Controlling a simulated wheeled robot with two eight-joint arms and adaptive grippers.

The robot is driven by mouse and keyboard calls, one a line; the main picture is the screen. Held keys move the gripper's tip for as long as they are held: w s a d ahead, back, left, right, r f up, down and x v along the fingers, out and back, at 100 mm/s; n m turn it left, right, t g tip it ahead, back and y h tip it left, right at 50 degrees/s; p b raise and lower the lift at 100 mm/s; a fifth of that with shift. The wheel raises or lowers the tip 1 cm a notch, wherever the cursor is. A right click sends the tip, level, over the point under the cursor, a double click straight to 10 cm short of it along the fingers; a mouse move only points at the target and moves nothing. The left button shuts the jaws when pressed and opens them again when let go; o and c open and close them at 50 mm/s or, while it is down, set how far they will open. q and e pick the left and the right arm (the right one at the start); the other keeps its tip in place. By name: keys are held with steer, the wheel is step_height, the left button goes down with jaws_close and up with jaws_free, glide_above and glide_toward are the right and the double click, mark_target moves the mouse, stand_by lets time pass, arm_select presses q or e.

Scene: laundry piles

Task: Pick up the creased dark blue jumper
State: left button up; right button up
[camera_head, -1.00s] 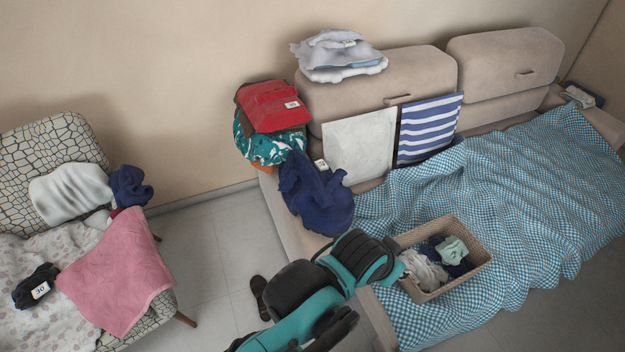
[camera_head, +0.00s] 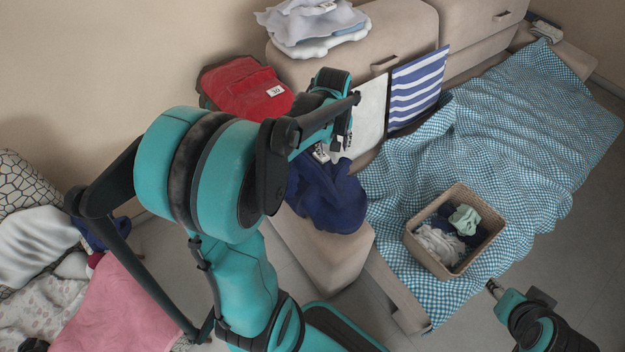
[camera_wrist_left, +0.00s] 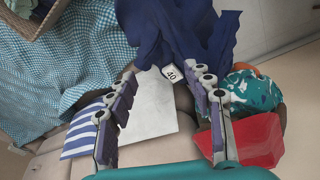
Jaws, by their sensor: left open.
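The dark blue jumper (camera_head: 325,195) lies crumpled over the sofa's near-left arm, partly hidden by my left arm in the head view. In the left wrist view the jumper (camera_wrist_left: 185,28) is beyond the fingertips, with a white tag reading 40 at its edge. My left gripper (camera_head: 338,135) is above the jumper's upper end. In the left wrist view the left gripper (camera_wrist_left: 166,80) is open and empty, the tag showing between its fingers. My right gripper (camera_head: 494,287) is at the lower right, away from the jumper; its jaws are too small to read.
A red garment (camera_head: 245,90) lies over a teal patterned one (camera_wrist_left: 253,92) beside the jumper. Folded pale clothes (camera_head: 312,30) top the backrest. A striped cloth (camera_head: 418,85) hangs beside a white cloth (camera_head: 372,115). A wicker basket (camera_head: 437,265) of clothes stands on the checked blanket (camera_head: 540,130).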

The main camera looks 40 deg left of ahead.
mark_target(313, 166)
arm_select(q)
steer(key=a+f+n, duration=0.1)
steer(key=a+f, duration=0.1)
steer(key=w+a+f+n+g, duration=0.1)
steer(key=a+f, duration=0.2)
steer(key=w+a+f+n, duration=0.1)
steer(key=a+f+n, duration=0.1)
steer(key=a, duration=0.1)
steer(key=shift+a+f+g+h+p, duration=0.25)
steer(key=shift+g+h+p, duration=0.05)
steer(key=shift+g+h, duration=0.1)
steer(key=f, duration=0.2)
steer(key=f+b, duration=0.1)
steer(key=shift+a+n, duration=0.25)
steer(key=shift+n, duration=0.05)
steer(key=f+b, duration=0.1)
steer(key=f, duration=0.1)
steer(key=f+b, duration=0.1)
steer(key=d+f+b, duration=0.1)
steer(key=f, duration=0.1)
steer(key=shift+s+f, duration=0.3)
steer(key=shift+s, duration=0.1)
steer(key=shift+r, duration=0.1)
steer(key=shift+c, duration=1.2)
jaws_close()
